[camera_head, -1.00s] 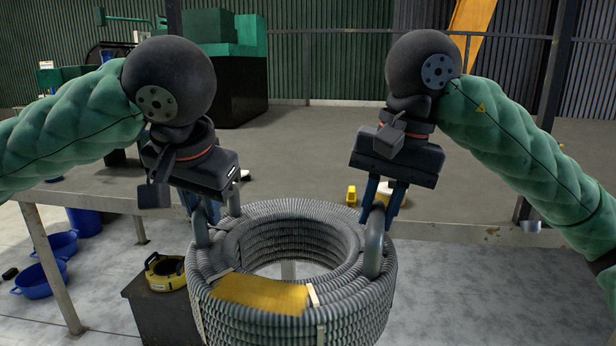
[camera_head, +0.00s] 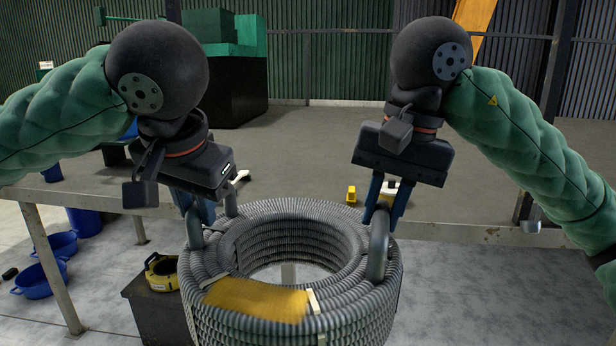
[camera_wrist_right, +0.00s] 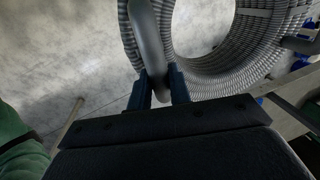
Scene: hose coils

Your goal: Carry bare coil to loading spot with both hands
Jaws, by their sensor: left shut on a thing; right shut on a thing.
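The bare coil (camera_head: 290,318) is a grey ribbed hose wound in a ring, with a yellow patch (camera_head: 256,299) on its top front. It is at the lower middle of the head view, its bottom cut off by the frame edge. My left gripper (camera_head: 208,222) is shut on a grey loop handle at the coil's left side. My right gripper (camera_head: 384,215) is shut on the grey loop handle (camera_head: 377,256) at the right side. In the right wrist view, my right gripper (camera_wrist_right: 160,88) grips that handle (camera_wrist_right: 149,40) beside the coil (camera_wrist_right: 235,60). I cannot identify the loading spot.
Blue tubs (camera_head: 40,277) lie on the floor further left. The floor at right is clear.

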